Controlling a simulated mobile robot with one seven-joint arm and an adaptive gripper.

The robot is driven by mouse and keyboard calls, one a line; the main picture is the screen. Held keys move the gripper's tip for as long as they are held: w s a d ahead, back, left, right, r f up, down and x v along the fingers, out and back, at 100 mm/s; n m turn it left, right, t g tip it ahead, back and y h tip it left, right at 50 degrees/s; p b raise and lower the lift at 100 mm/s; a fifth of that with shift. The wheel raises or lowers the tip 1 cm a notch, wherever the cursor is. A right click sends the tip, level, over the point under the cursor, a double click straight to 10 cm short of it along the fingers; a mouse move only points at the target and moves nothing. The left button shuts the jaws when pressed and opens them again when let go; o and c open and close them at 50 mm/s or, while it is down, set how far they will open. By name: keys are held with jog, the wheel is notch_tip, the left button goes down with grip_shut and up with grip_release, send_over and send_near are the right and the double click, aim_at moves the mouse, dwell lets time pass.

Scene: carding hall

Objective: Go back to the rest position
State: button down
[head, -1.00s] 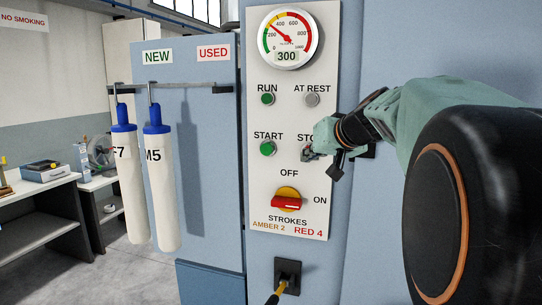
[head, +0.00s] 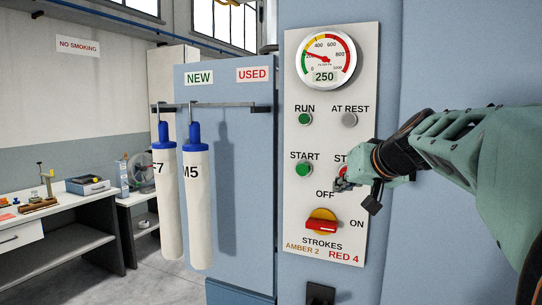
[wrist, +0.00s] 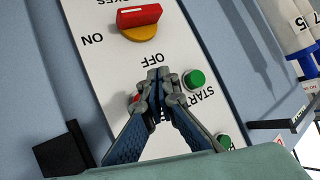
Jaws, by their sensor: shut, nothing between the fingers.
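My gripper (head: 342,184) is shut and empty in front of the white control panel (head: 293,215), just below the red stop button (head: 342,170), which it partly hides. In the wrist view the closed fingertips (wrist: 159,75) lie over the panel between the OFF and START labels. There the red stop button (wrist: 134,98) shows beside one finger. I cannot tell whether the fingers touch the panel. My arm reaches in from the right.
The panel also bears a green START button (head: 304,169), a red rotary switch (head: 321,225), a gauge (head: 326,56) reading 250, a green RUN lamp (head: 305,119) and a grey AT REST lamp (head: 349,119). Two white filter sleeves (head: 198,215) hang at left. Benches (head: 70,215) stand farther left.

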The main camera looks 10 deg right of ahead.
jog(key=shift+s+r, duration=0.2)
jog(key=shift+r, duration=0.45)
